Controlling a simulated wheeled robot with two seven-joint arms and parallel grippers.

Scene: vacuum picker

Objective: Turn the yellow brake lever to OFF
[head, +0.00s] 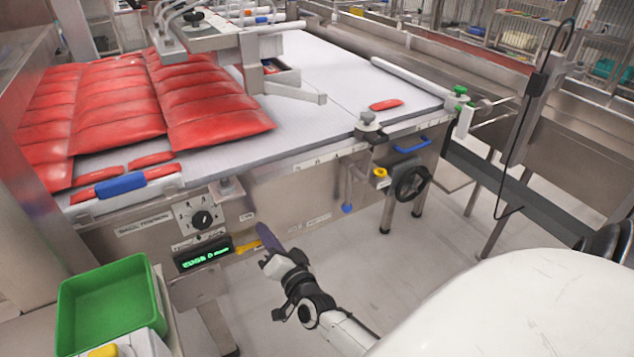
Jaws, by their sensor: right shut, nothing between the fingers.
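The yellow brake lever (248,246) sticks out from the front of the steel machine, just right of a dark panel with green lit digits (205,255). It lies roughly level, and its right end is close to my right gripper. My right gripper (267,240) is shut and empty, at the lever's right end. From this view I cannot tell whether it touches the lever. A small ON label (247,217) sits on the machine front above the lever. I cannot see an OFF mark. My left gripper is not in view.
A round black dial (201,220) sits above the digit panel. A black handwheel (411,182) and a yellow knob (380,172) are further right. A green bin (110,305) stands at lower left. Red packs (215,120) lie on the belt. The floor right of my gripper is clear.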

